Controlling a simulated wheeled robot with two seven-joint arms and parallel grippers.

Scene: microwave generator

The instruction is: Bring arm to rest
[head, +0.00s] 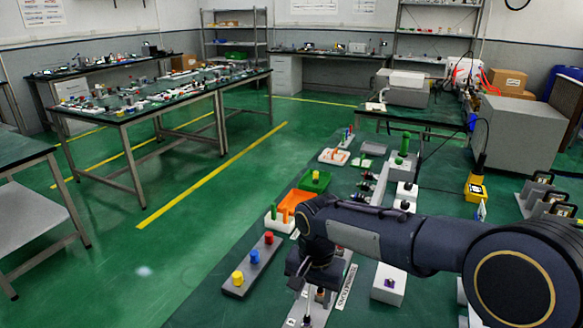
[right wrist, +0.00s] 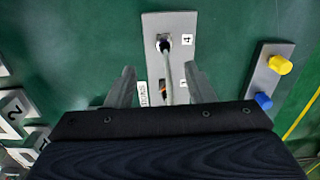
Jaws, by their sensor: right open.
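My right arm (head: 400,240) reaches in from the right side of the head view over the workbench. Its gripper (head: 310,285) points down over the bench's near part. In the right wrist view the gripper (right wrist: 160,70) is open, its two fingers apart. A grey plate (right wrist: 177,24) with numbered sockets lies below and between the fingers. A thin grey cable (right wrist: 168,68) runs from the socket near the label 4 towards a second socket between the fingers. Whether a finger touches the cable or plate cannot be told. My left gripper is not in view.
A grey strip with yellow, blue and red knobs (head: 254,264) lies left of the gripper. An orange tray (head: 294,201) and green tray (head: 315,180) stand behind it. A white block (head: 388,284) is to the right. Floor left of the bench is open.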

